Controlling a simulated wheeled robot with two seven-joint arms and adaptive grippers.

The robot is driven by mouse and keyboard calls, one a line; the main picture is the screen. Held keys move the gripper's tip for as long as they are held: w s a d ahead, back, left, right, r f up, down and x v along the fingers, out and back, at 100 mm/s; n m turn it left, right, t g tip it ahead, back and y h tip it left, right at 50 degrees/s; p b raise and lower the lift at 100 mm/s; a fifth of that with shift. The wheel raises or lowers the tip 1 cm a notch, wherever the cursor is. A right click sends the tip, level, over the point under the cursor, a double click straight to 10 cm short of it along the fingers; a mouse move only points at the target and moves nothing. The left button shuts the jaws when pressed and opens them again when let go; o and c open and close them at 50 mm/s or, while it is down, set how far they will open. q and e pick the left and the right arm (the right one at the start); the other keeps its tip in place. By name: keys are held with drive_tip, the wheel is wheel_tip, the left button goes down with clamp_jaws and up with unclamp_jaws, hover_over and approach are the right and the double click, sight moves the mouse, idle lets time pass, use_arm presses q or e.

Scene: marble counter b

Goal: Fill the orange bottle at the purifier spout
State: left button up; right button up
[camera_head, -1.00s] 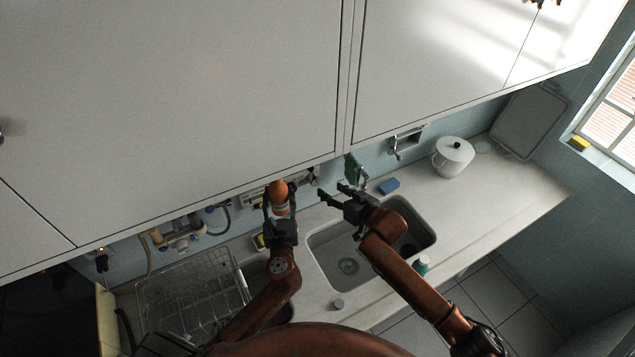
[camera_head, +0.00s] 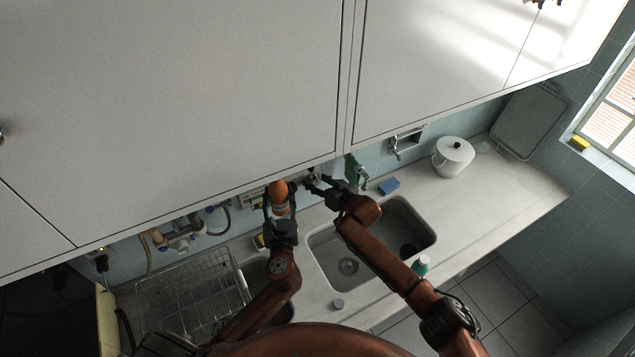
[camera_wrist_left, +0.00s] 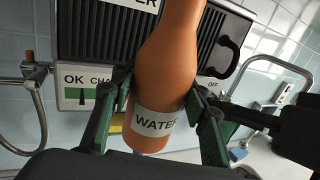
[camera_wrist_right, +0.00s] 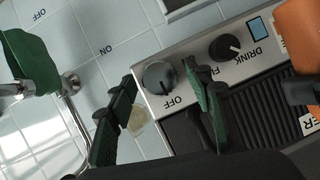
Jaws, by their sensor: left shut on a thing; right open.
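The orange bottle (camera_head: 278,190), with a white WATER label, is in my left gripper (camera_head: 281,212). The left wrist view shows the bottle (camera_wrist_left: 168,70) upright, slightly tilted, with the fingers closed on both its sides. Behind it is the wall purifier (camera_wrist_left: 204,45) with a dark ribbed front and an OK/CHANGE gauge. My right gripper (camera_head: 312,186) is open at the purifier's right end. In the right wrist view its fingers stand on either side of a grey round knob (camera_wrist_right: 158,77) near an OFF mark; contact cannot be told. A second dark knob (camera_wrist_right: 225,47) is marked DRINK. I cannot identify the spout for certain.
A chrome tube (camera_wrist_left: 34,95) rises left of the purifier in the left wrist view. Below are the sink (camera_head: 350,268), a dish rack (camera_head: 190,295) and a blue sponge (camera_head: 389,187). A white pot (camera_head: 453,158) stands at right. Cabinets (camera_head: 180,110) overhang.

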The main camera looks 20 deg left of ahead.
drive_tip(key=shift+c, duration=0.2)
drive_tip(key=c, duration=1.1)
drive_tip(key=shift+s+a+n+t+h, duration=0.15)
drive_tip(key=shift+n+t+h, duration=0.25)
drive_tip(key=shift+n, duration=0.4)
drive_tip(key=shift+n+t, duration=0.3)
drive_tip(key=shift+n, duration=0.1)
drive_tip(key=o, duration=1.1)
drive_tip(key=shift+o, duration=0.2)
drive_tip(key=v, duration=1.2)
drive_tip(key=shift+r, duration=0.2)
drive_tip(key=shift+a, duration=0.15)
